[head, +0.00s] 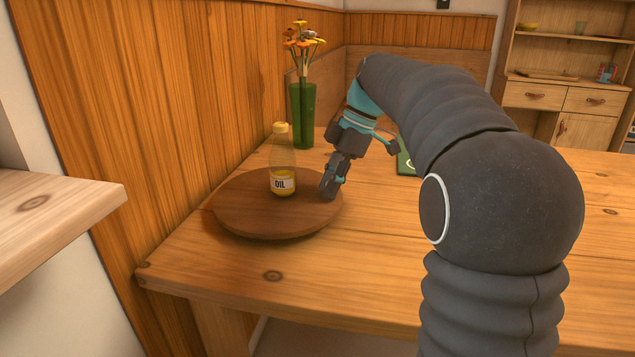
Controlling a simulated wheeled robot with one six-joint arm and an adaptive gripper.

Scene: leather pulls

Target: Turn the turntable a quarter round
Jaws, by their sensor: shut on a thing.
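The turntable (262,217) is a round, dark wooden disc on the table, near its left end. A clear oil bottle (283,178) with a yellow cap and an "OIL" label stands upright on it, a little back of the middle. My gripper (329,193) is at the right edge of the turntable, pointing down, and is shut on the rim there. The fingers hide that part of the rim, so their exact hold does not show.
A green vase (302,115) with orange flowers stands behind the turntable by the panelled wall. A green item (405,163) lies partly hidden behind my arm. The wooden table (275,275) is clear in front. A cabinet (565,95) stands at the back right.

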